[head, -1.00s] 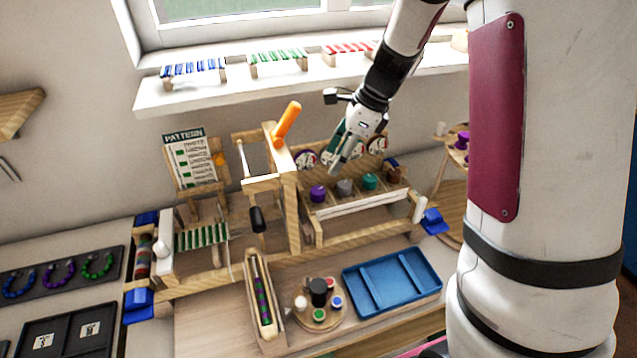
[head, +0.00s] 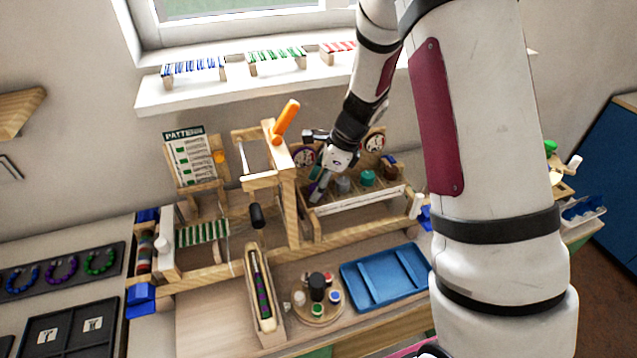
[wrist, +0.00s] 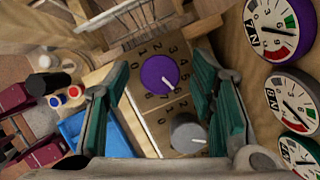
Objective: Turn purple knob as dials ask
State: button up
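The purple knob (wrist: 160,75) sits on a wooden panel with a printed number scale around it. Its white pointer line points to the lower right in the wrist view. My gripper (wrist: 160,60) is open, with one green-padded finger on each side of the purple knob and visible gaps to it. In the head view my gripper (head: 319,188) is down at the purple knob (head: 313,193), which it mostly hides. Round dials stand beside the knobs: a top dial (wrist: 280,28), a middle dial (wrist: 293,102) and a lower, cut-off dial (wrist: 300,155).
A grey knob (wrist: 187,134) is close beside the purple one, near my right finger. A teal knob (head: 367,178) and a brown knob (head: 389,172) follow in the row. An orange handle (head: 286,118) rises left of my gripper. A blue tray (head: 385,276) lies in front.

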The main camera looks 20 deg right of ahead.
jog(key=c, duration=1.1)
jog(key=shift+n, duration=0.3)
jog(key=n+g+b, duration=0.1)
jog(key=n+b, duration=0.1)
jog(key=n, duration=0.1)
jog(key=shift+w+y, duration=0.2)
jog(key=shift+y, duration=0.1)
jog(key=shift+n+g+b, duration=0.5)
jog(key=shift+n+g, duration=0.3)
jog(key=shift+n, duration=0.8)
jog(key=o, duration=1.2)
jog(key=shift+c, duration=0.2)
